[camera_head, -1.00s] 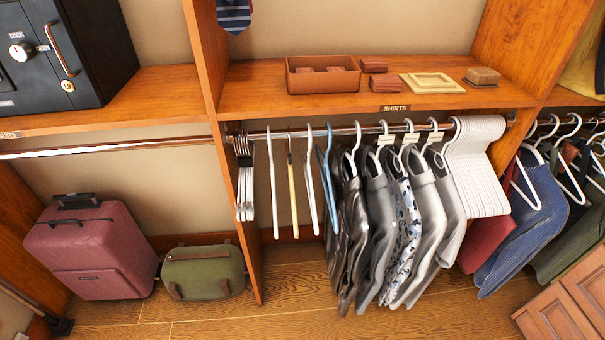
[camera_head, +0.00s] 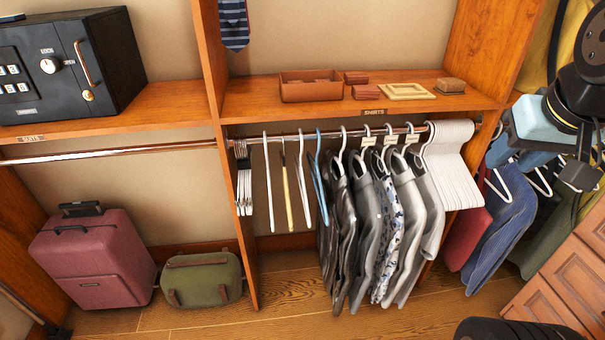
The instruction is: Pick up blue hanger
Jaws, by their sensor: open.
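The blue hanger (camera_head: 319,178) hangs from the metal rod (camera_head: 290,137) under the shelf labelled SHIRTS. White hangers (camera_head: 302,182) and a light wooden one (camera_head: 286,186) hang to its left. Dark and grey shirts (camera_head: 342,225) hang close on its right, and its lower end is near the first shirt. My gripper (camera_head: 541,155) is at the right edge, in front of the blue garments and well apart from the blue hanger. It is open and holds nothing that I can see. Part of it blends with the clothes behind.
The shelf above (camera_head: 250,105) holds a brown tray (camera_head: 303,95) and small boxes. A wooden divider (camera_head: 247,240) stands left of the hangers. A red suitcase (camera_head: 95,262) and a green bag (camera_head: 203,282) are on the floor. A wooden cabinet (camera_head: 560,280) stands at lower right.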

